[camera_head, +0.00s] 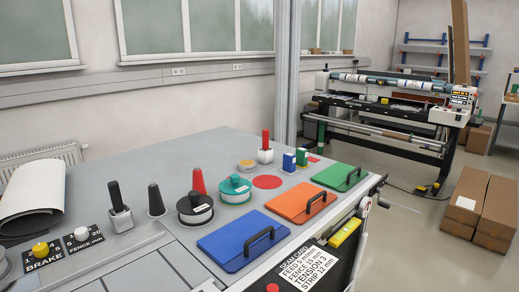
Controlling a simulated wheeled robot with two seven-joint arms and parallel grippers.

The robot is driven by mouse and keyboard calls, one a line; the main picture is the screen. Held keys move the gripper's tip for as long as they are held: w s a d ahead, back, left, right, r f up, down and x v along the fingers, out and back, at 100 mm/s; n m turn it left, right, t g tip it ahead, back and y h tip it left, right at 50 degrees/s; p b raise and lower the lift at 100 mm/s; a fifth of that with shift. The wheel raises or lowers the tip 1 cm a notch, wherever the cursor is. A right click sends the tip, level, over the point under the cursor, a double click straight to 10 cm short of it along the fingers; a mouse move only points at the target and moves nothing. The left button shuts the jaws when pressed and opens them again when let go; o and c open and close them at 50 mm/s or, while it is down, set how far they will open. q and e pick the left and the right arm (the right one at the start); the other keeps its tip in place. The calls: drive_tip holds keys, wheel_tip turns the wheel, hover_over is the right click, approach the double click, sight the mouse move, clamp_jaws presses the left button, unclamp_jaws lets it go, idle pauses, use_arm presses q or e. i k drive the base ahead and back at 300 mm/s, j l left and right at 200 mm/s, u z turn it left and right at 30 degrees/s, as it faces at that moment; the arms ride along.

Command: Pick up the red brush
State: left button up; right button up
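A red upright stick-like handle (266,139) stands in a small whitish block holder (265,156) toward the back of the grey table. It looks like the red brush; its lower end is hidden in the holder. A red cone (198,181) also stands on the table, nearer, behind a black round tin. A black handle (114,196) stands in a similar grey holder (121,219) at the left. Neither of my grippers shows in the head view.
Blue (232,240), orange (299,203) and green (336,176) handled panels line the table's right side. A dark cone (156,200), black tin (195,209) and teal tin (234,189) stand mid-table. A white roll (32,196) lies left. Cardboard boxes (466,202) stand on the floor.

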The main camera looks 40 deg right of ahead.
sight(265, 132)
drive_tip(key=z, duration=3.6)
drive_tip(key=i+u, duration=0.3)
drive_tip(key=i, duration=0.35)
drive_tip(key=i+l+u, duration=0.1)
drive_tip(key=i+u, duration=0.35)
drive_tip(key=i, duration=0.95)
drive_tip(key=i+l+u, duration=0.1)
drive_tip(key=i, duration=1.3)
drive_tip(key=i+j+u, duration=0.1)
drive_tip(key=i+u, duration=0.25)
drive_tip(key=i+l+u, duration=0.1)
drive_tip(key=i+u, duration=0.25)
drive_tip(key=i, duration=0.25)
drive_tip(key=i+l+u, duration=0.2)
drive_tip(key=i+u, duration=0.15)
drive_tip(key=i, duration=0.1)
